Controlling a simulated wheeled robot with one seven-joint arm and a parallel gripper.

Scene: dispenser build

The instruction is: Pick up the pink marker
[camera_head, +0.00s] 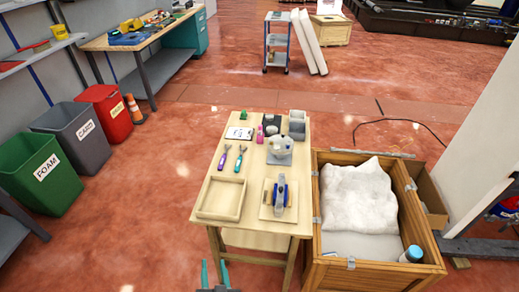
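A small pink object (260,134), which looks like the pink marker, stands near the far end of the light wooden table (207,180).
The table also holds a purple-handled tool (222,158), a teal-handled tool (239,158), an empty wooden tray (202,204), a blue-and-grey device (280,194) and grey blocks. A wooden crate (318,240) stands close on the right. Bins (45,170) stand left, with open floor between.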

